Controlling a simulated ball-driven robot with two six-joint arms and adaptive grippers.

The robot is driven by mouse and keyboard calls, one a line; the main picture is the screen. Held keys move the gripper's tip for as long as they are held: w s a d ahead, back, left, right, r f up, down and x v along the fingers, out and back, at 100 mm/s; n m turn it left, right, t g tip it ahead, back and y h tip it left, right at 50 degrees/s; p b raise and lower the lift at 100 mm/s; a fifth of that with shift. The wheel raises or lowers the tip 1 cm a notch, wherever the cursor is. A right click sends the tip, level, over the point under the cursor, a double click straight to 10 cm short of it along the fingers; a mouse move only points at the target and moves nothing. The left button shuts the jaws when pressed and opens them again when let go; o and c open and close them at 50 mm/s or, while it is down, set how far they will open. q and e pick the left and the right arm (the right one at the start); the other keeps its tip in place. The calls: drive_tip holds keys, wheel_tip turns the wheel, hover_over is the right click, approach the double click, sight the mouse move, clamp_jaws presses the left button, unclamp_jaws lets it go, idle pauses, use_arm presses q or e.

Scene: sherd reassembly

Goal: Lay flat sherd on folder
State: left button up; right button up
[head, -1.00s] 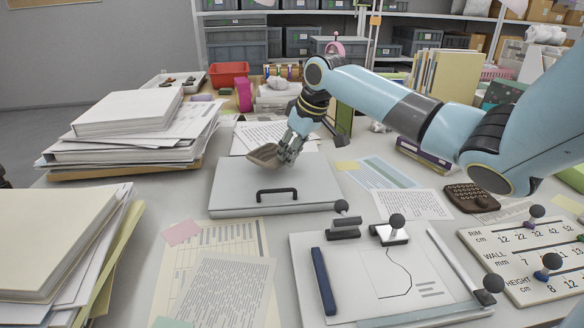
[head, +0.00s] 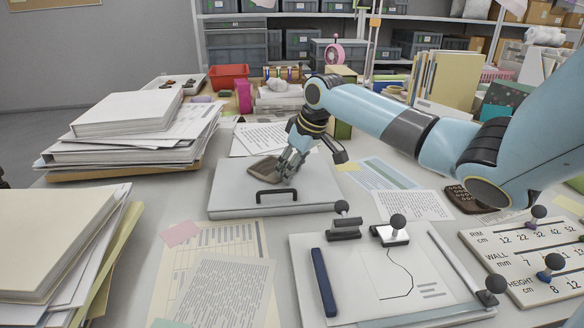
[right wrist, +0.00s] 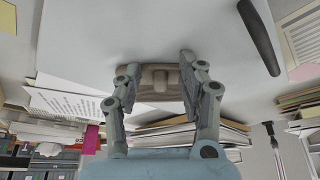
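The brown sherd (head: 264,168) lies low and nearly flat over the grey-white folder (head: 232,202) with the black handle, on its far half. It seems to touch the folder. My right gripper (head: 284,170) is down at the sherd's right side, fingers pointing down. In the right wrist view the sherd (right wrist: 160,82) shows between and behind the fingers of my right gripper (right wrist: 159,64), one finger on each side. I cannot tell whether the fingertips still press on it. My left gripper is not in view.
Paper stacks (head: 130,130) stand left of the folder. A white board (head: 440,285) with black knobs lies in front to the right, near a number board (head: 535,262). A red bin (head: 229,76) and a pink object (head: 243,96) stand behind. The folder's front part is clear.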

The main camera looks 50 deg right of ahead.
drive_tip(key=p+v, duration=0.3)
drive_tip(key=v, duration=0.9)
drive_tip(key=shift+r, duration=0.2)
